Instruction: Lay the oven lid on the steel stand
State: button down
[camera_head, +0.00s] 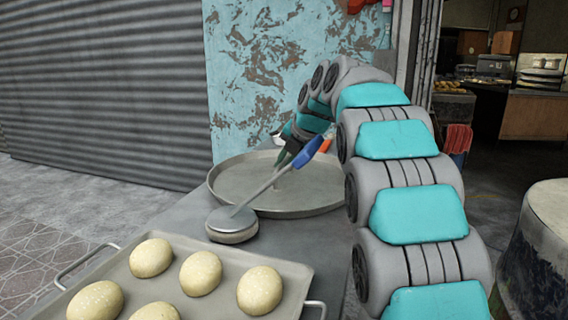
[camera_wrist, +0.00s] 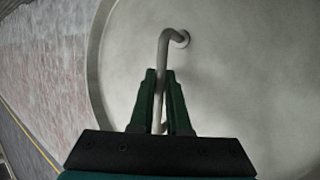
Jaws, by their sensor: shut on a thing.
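The oven lid (camera_head: 235,190) is a large round grey disc with a low rim. It lies flat at, or just above, the far end of the grey steel stand (camera_head: 185,235); I cannot tell whether it touches. My gripper (camera_head: 284,160) is over the middle of the lid. In the wrist view my gripper (camera_wrist: 163,75) is shut on the bent rod handle (camera_wrist: 164,48) of the lid (camera_wrist: 235,60), whose curved edge shows at the left. My arm hides part of the lid's right side in the head view.
A tray of several dough balls (camera_head: 222,290) sits on the near part of the stand. A round-headed tool (camera_head: 232,222) with a blue handle is between tray and lid, its handle reaching over the lid. A drum-shaped body (camera_head: 540,240) stands at the right edge. A peeling blue wall (camera_head: 265,75) is behind.

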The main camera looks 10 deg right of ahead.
jog(key=shift+f, duration=0.15)
jog(key=c, duration=0.9)
grip_release()
jog(key=b+v, duration=0.1)
jog(key=v, duration=1.1)
